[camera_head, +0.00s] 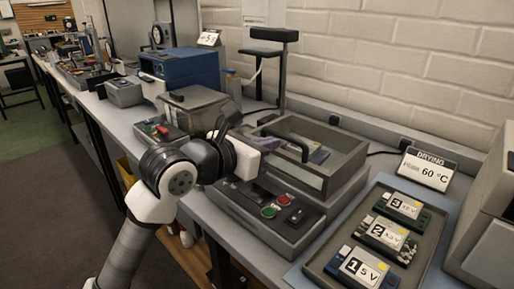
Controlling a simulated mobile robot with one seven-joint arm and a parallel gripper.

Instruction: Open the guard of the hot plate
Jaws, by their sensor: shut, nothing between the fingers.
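The hot plate (255,224) is a grey unit on the bench with a dark front panel that has a red and a green button. Its guard (341,177) is a grey-framed box with clear panes and a black arched handle (297,142). The guard looks closed over the plate, with a small board visible inside. My gripper (247,152) is at the left side of the guard, close to the handle; I cannot tell whether it touches. It is shut and empty; its fingertips are hard to make out against the guard.
A tray (435,228) with three numbered boards lies to the right, beside a sign (428,171) reading DRYING 60 °C. A post with a black arm (282,65) stands behind the guard. A clear-lidded box (194,107) and a blue device (188,70) stand farther left.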

